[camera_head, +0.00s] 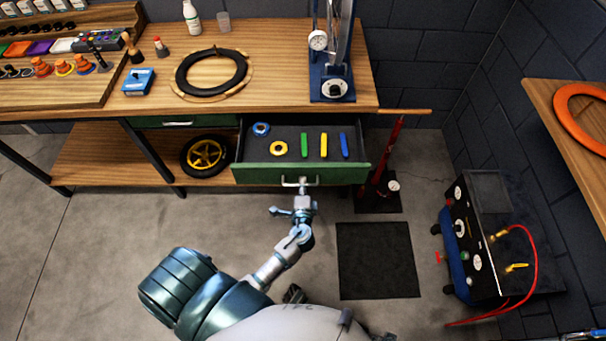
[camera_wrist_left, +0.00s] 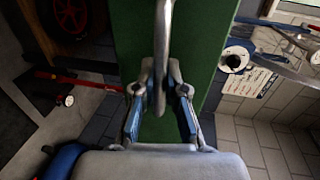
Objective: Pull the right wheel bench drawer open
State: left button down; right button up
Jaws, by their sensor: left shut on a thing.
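The right wheel bench drawer (camera_head: 300,175) has a green front and stands pulled out from under the wooden bench top. Inside it lie a blue ring, a yellow ring, and green, yellow and blue bars. My left gripper (camera_head: 301,188) is at the drawer's metal handle (camera_head: 299,181), in front of the green face. In the left wrist view the handle (camera_wrist_left: 163,60) runs between the two fingers of my left gripper (camera_wrist_left: 161,110), which is shut on it. The green drawer front (camera_wrist_left: 190,60) fills the middle of that view. My right gripper is not in view.
A second green drawer (camera_head: 178,121) sits closed to the left. A yellow-rimmed wheel (camera_head: 205,155) is on the lower shelf. A red floor pump (camera_head: 383,165) stands right of the drawer. A dark mat (camera_head: 377,260) and a black compressor unit (camera_head: 485,245) are on the right floor.

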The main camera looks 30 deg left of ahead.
pick_arm(q)
jog(key=shift+s+d+f, duration=0.15)
jog(key=shift+s, duration=0.3)
jog(key=shift+s+d+f, duration=0.1)
jog(key=shift+s, duration=0.3)
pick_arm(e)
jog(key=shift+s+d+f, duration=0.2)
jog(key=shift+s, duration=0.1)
pick_arm(q)
jog(key=c, duration=1.2)
grip_release()
jog(key=shift+a, duration=0.1)
jog(key=shift+w+a, duration=0.1)
jog(key=shift+w, duration=0.05)
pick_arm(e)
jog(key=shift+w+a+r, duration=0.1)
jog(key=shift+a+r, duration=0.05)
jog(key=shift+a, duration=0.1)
pick_arm(q)
jog(key=v, duration=1.2)
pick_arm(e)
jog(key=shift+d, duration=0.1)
